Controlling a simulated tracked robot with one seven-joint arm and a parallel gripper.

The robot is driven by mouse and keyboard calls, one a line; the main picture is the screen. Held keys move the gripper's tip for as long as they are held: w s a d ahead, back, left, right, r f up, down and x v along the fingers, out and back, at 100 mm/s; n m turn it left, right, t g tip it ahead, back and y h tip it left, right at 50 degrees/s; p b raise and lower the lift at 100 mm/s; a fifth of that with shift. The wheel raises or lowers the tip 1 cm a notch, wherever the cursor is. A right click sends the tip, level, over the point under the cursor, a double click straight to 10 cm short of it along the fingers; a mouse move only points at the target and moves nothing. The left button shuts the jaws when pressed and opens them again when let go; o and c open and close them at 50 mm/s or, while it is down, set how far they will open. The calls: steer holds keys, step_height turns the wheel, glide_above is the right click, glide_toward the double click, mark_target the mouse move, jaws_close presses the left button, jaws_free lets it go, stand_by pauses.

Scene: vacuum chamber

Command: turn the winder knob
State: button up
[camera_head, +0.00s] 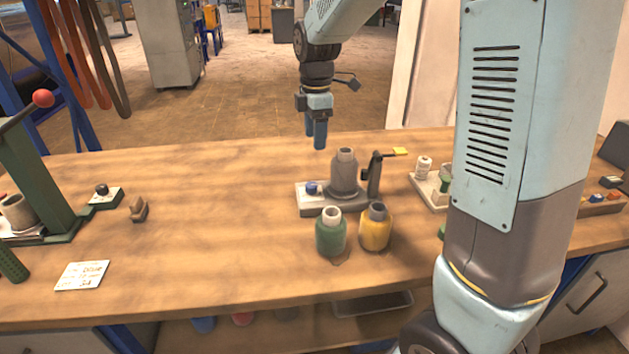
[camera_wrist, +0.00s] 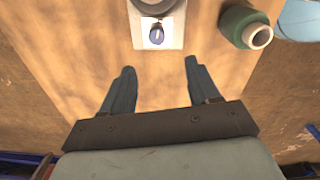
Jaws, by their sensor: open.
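The winder has a pale grey base (camera_head: 312,208) on the wooden table. A small blue knob (camera_head: 311,188) sits on the left part of the base, beside an upright grey spool (camera_head: 344,172). My gripper (camera_head: 315,141) hangs in the air with its fingers pointing down, above and beyond the knob. In the wrist view the blue knob (camera_wrist: 156,36) shows on a white patch, ahead of the spread fingertips (camera_wrist: 160,67) and roughly on the line midway between them. My gripper is open and empty, apart from the knob.
A green spool (camera_head: 331,237) and a yellow spool (camera_head: 375,232) stand in front of the winder. A green press (camera_head: 40,180) stands at the left. The table's middle left is mostly clear.

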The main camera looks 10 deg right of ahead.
mark_target(311, 184)
steer(key=shift+n, duration=0.5)
steer(key=f, duration=1)
steer(key=w+a+f, duration=0.1)
steer(key=f, duration=0.4)
steer(key=shift+c, duration=0.2)
